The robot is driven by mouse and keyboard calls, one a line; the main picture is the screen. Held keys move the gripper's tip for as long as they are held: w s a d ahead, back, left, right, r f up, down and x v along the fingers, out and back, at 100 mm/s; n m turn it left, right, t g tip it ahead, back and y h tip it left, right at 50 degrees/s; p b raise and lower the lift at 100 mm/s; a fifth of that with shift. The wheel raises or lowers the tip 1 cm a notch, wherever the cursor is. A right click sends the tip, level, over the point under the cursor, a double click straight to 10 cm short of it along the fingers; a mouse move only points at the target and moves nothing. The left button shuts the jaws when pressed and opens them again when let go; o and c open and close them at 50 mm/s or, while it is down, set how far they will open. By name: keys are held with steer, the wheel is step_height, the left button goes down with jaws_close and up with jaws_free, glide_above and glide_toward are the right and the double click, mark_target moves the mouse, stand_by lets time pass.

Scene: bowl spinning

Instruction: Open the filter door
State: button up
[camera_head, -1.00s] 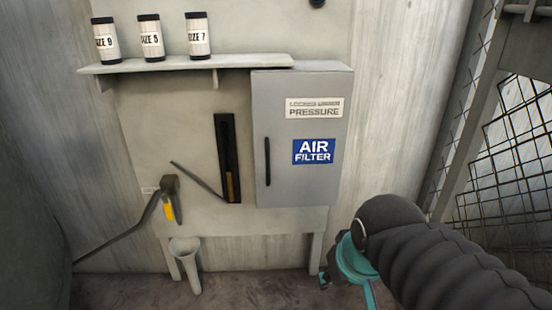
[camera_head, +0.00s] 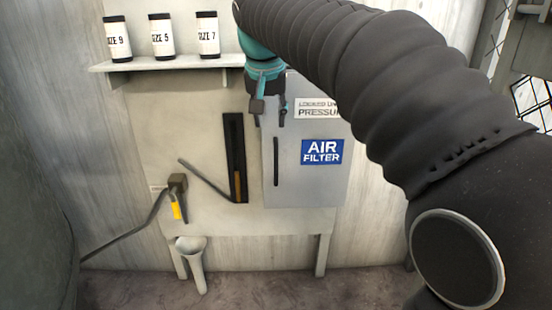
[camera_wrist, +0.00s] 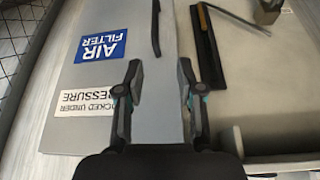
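The filter door is the grey front of a wall cabinet (camera_head: 320,185) with a blue "AIR FILTER" sign and a white "PRESSURE" label. It looks shut. Its black vertical handle (camera_head: 276,162) is near the door's left edge; in the wrist view the handle (camera_wrist: 155,28) lies beyond the fingertips. My gripper (camera_head: 269,112) hangs in front of the cabinet's upper left part, above the handle and apart from it. In the wrist view my gripper (camera_wrist: 160,68) has its two fingers spread with nothing between them. My arm hides the cabinet's top and upper right.
Left of the door is a black slotted panel (camera_head: 229,135) with a lever (camera_head: 207,181) sticking out. A shelf (camera_head: 160,64) holds black-and-white canisters (camera_head: 162,37). A black and yellow handle (camera_head: 177,197) and a grey funnel (camera_head: 191,260) are lower left.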

mark_target(276, 156)
steer(key=shift+m, duration=0.4)
steer(key=x, duration=0.4)
steer(key=b+x, duration=0.1)
steer(key=x, duration=0.4)
steer(key=s+b+x, duration=0.1)
steer(key=x, duration=0.4)
steer(key=shift+d+f, duration=0.2)
steer(key=shift+d, duration=0.2)
jaws_close()
